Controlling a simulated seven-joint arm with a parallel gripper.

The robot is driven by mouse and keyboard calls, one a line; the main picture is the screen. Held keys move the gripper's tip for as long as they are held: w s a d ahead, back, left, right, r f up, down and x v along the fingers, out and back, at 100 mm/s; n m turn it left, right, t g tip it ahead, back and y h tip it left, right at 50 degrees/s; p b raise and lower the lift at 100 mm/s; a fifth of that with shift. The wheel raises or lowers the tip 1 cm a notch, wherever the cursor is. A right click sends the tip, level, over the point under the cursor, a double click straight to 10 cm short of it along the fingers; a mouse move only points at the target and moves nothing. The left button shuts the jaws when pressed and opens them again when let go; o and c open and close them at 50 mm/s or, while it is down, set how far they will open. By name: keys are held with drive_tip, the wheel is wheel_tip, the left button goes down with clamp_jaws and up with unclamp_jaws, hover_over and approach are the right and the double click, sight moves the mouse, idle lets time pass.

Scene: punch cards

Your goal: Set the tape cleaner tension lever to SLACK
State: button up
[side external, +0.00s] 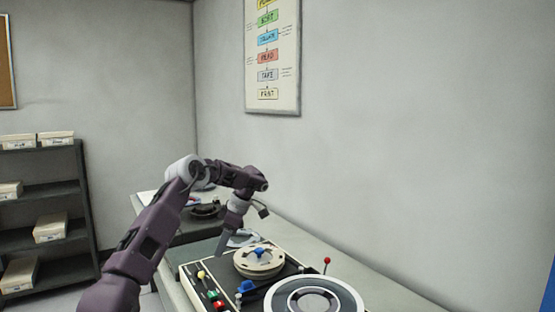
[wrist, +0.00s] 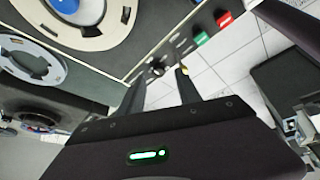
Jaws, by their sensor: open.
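The tape cleaner (side external: 211,293) is a pale-edged, dark-topped machine on the counter, and its panel also shows in the wrist view (wrist: 118,62). A yellow-knobbed lever (side external: 201,275) stands at its left edge; a bit of yellow (wrist: 184,71) shows by a fingertip in the wrist view. A red-balled lever (side external: 326,261) stands at the back right. I cannot tell which is the tension lever, and no SLACK marking is legible. My gripper (side external: 221,250) points down above the machine's left part. Its fingers (wrist: 160,80) are apart, with nothing seen held between them.
A cream reel with a blue hub (side external: 259,264) and a large grey-white reel (side external: 316,297) are on the machine. Green (wrist: 202,39) and red (wrist: 224,19) buttons and a black knob (wrist: 157,68) are near the fingers. Shelves with boxes (side external: 45,205) stand at left.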

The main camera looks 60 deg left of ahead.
drive_tip(key=w+a+r+m+t+y, duration=0.2)
drive_tip(key=w+r+m+t+y, duration=0.3)
drive_tip(key=w+r, duration=0.6)
drive_tip(key=w+d+r+m+t+y, duration=0.1)
drive_tip(key=w+d+r+t, duration=0.1)
drive_tip(key=r, duration=0.5)
drive_tip(key=w+d+r+m+t+y, duration=0.1)
drive_tip(key=w+d+r+t, duration=0.2)
drive_tip(key=d+r, duration=0.3)
wheel_tip(320, 180, up, 2)
drive_tip(key=shift+w+r+t+y, duration=0.1)
drive_tip(key=shift+w+t+y, duration=0.2)
drive_tip(key=shift+t+y, duration=0.15)
drive_tip(key=shift+c, duration=0.3)
